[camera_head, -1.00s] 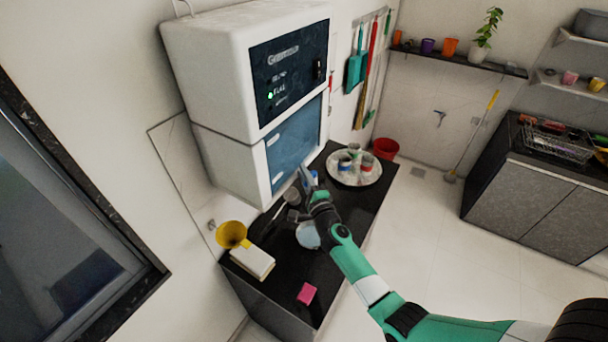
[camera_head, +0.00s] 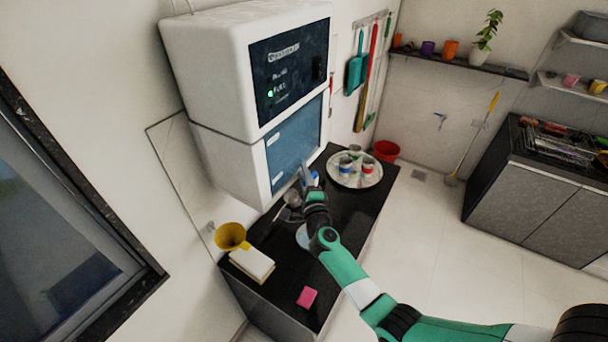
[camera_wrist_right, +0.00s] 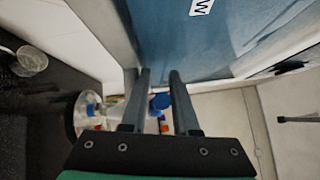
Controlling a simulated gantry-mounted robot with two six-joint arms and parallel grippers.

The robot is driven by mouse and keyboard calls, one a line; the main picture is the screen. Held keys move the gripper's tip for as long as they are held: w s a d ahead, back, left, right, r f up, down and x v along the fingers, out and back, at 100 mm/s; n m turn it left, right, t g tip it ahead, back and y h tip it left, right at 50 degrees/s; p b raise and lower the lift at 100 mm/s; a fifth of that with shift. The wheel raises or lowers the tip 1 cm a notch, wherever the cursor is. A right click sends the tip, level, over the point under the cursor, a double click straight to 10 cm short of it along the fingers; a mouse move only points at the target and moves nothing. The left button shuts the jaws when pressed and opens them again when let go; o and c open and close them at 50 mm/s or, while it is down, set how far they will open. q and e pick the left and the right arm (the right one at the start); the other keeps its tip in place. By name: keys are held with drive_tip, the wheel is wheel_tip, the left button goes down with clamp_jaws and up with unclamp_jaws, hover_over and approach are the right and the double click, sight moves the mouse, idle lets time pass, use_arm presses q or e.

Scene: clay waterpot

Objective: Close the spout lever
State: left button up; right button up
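The white water purifier (camera_head: 222,80) hangs on the wall above the dark counter. A small blue part (camera_head: 315,178) shows at its lower front edge, beside my right gripper (camera_head: 305,172). In the right wrist view a rounded blue piece (camera_wrist_right: 160,102) shows between the fingers; I cannot tell for sure that it is the spout lever. My right gripper (camera_wrist_right: 160,75) is open, its two fingers apart, close below the purifier's blue front panel (camera_wrist_right: 225,35). I see no clear contact. The spout is mostly hidden. My left gripper is not in view.
A round tray (camera_head: 338,181) with several cups stands behind the gripper on the counter (camera_head: 345,225). A yellow funnel (camera_head: 230,235), a white-and-yellow block (camera_head: 252,263) and a pink sponge (camera_head: 307,297) are nearer. A red bucket (camera_head: 386,150) stands beyond the counter.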

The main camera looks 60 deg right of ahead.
drive_tip(key=p+v, duration=0.2)
drive_tip(key=v, duration=0.9)
drive_tip(key=shift+s+a, duration=0.2)
drive_tip(key=shift+a, duration=0.05)
